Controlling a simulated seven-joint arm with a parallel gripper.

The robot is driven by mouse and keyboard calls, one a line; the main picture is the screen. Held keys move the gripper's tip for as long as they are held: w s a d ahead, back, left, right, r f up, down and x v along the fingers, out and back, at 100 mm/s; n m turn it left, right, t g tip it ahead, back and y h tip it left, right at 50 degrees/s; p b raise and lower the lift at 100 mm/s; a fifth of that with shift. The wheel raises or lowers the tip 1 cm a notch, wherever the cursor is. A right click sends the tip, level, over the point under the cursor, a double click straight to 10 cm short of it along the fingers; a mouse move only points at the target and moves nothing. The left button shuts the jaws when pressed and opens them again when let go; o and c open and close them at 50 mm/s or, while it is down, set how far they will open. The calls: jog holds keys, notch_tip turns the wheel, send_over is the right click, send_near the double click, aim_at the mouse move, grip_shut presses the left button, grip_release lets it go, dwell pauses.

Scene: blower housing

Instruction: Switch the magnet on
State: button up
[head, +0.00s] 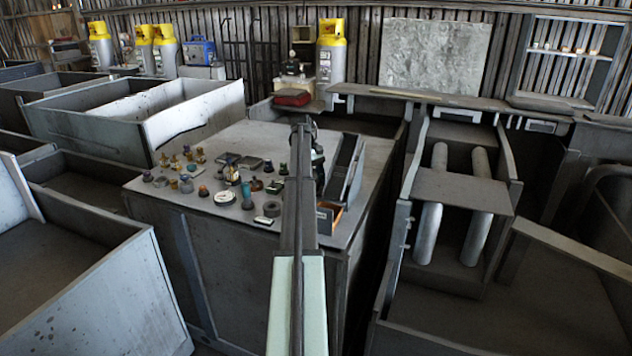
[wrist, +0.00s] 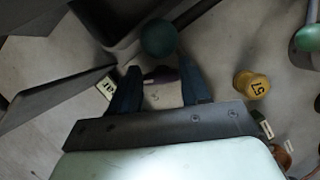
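In the wrist view, my gripper (wrist: 162,76) points at a grey tabletop, with its two dark blue fingers apart. A small dark purple piece (wrist: 160,74) shows between the fingertips; I cannot tell whether it touches them. A teal ball-shaped knob (wrist: 159,38) lies just beyond the fingertips. I cannot tell which thing is the magnet or its switch. A small white tag with dark marks (wrist: 105,88) is left of the left finger. In the head view, my arm hides the gripper and what is close to it.
A yellow numbered cylinder (wrist: 252,85) and a green rounded piece (wrist: 307,39) stand to the right in the wrist view. Several small fittings, including a black ring (head: 272,208), crowd the tabletop (head: 150,188) left of my arm. A grey open box (head: 343,172) stands right of it.

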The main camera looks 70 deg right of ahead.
jog(key=o, duration=0.4)
jog(key=shift+n, duration=0.3)
